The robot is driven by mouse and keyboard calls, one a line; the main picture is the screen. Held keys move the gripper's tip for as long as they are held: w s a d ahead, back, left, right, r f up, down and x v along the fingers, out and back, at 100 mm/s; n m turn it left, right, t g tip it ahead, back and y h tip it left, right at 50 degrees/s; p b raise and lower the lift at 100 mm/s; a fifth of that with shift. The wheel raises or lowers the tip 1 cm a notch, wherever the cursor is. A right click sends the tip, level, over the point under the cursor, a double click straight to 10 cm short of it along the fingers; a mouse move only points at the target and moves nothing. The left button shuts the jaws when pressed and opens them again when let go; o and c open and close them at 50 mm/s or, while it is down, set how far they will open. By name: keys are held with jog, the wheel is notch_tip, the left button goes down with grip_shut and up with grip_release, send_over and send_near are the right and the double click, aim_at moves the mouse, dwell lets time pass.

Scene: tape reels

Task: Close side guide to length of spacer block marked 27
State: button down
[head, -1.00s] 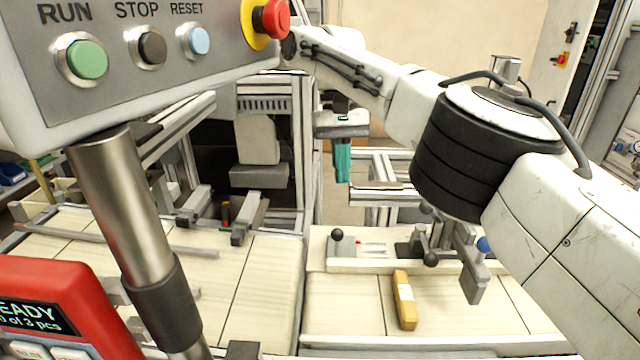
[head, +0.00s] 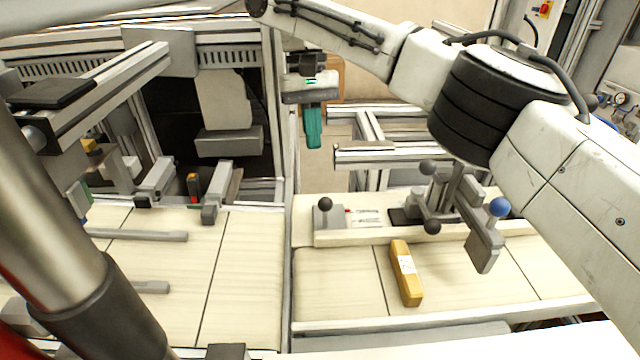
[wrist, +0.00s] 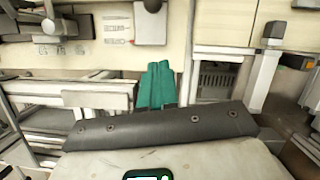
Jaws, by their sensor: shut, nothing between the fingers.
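A yellow-orange block (head: 406,273) with a white label lies on the right conveyor; its marking is too small to read. Behind it, a side-guide assembly stands on the rail, with a grey plate (head: 484,250), dark ball knobs (head: 432,227) and a blue knob (head: 499,207). A grey block with a dark knob (head: 325,205) sits at the rail's left end. My gripper (head: 313,128) has teal fingers, is shut and empty, and hangs behind the rail, apart from the block and guide. The teal fingers also show in the wrist view (wrist: 157,85).
The right conveyor belt (head: 340,285) is clear around the block. A left conveyor (head: 245,290) carries grey guide bars (head: 140,235). A metal post (head: 60,220) blocks the near left. An aluminium frame (head: 365,155) stands close to my gripper.

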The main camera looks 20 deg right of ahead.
aim_at(322, 199)
jog(key=shift+s+a+f+b, duration=0.2)
jog(key=shift+s+f+b, duration=0.05)
jog(key=shift+s+f, duration=1.2)
jog(key=shift+s+a+f+b, duration=0.15)
jog(key=shift+s+f+b, duration=0.1)
jog(key=shift+s+f, duration=1.15)
jog(key=shift+s+a+r+p, duration=0.15)
jog(key=shift+s+p, duration=0.3)
jog(key=shift+p, duration=0.35)
jog(key=shift+s+a+p, duration=0.25)
jog(key=shift+s+p, duration=0.4)
jog(key=shift+s, duration=0.05)
jog(key=shift+s+f, duration=0.15)
jog(key=shift+f, duration=0.05)
jog(key=shift+r, duration=0.1)
